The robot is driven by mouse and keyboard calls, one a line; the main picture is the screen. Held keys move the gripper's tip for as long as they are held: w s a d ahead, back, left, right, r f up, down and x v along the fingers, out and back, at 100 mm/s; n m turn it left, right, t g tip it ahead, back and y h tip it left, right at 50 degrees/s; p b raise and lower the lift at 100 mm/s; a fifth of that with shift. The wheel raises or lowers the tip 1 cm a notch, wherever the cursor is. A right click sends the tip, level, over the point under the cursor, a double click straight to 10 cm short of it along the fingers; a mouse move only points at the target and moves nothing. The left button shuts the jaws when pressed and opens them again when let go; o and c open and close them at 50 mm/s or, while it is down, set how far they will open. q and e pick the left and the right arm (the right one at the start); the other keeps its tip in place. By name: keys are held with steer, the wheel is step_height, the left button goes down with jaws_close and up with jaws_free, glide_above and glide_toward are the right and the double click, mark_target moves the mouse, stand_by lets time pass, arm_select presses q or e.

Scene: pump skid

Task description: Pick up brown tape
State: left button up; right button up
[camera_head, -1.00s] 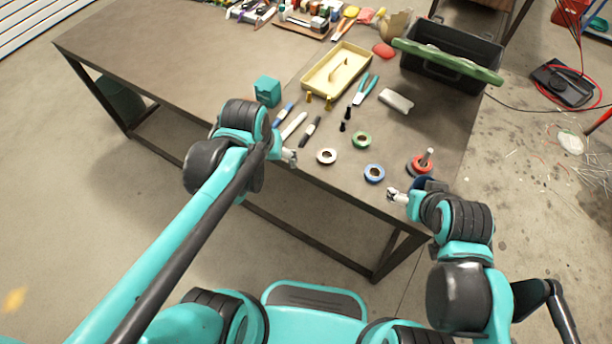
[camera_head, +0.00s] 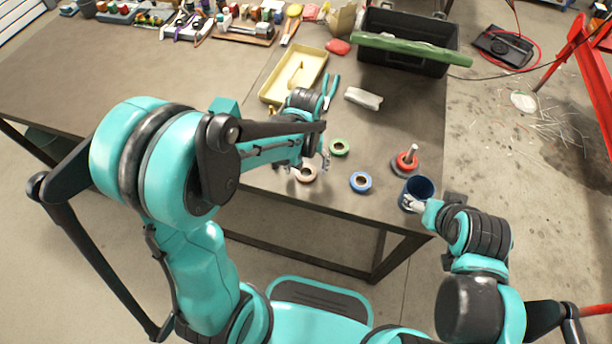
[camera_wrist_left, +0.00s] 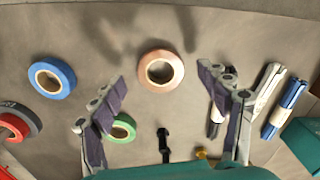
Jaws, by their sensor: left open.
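The brown tape (camera_head: 306,173) is a pinkish-brown roll lying flat near the table's front edge in the head view. In the left wrist view, the brown tape (camera_wrist_left: 148,82) lies between and beyond the fingertips. My left gripper (camera_head: 318,160) is open, empty and above the table beside the tape; its spread fingers (camera_wrist_left: 160,74) show in the wrist view.
Green tape (camera_head: 339,147) and blue tape (camera_head: 361,182) lie close by. A yellow tray (camera_head: 319,68) and black toolbox (camera_head: 395,62) are farther back. Pens (camera_wrist_left: 284,108) lie right of the left gripper.

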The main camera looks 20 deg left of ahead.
arm_select(q)
step_height(320, 180, down, 2)
steer(key=shift+f+b, duration=0.2)
steer(key=shift+b, duration=0.1)
steer(key=shift+r, duration=0.1)
steer(key=c, duration=1.1)
steer(key=shift+r, duration=0.1)
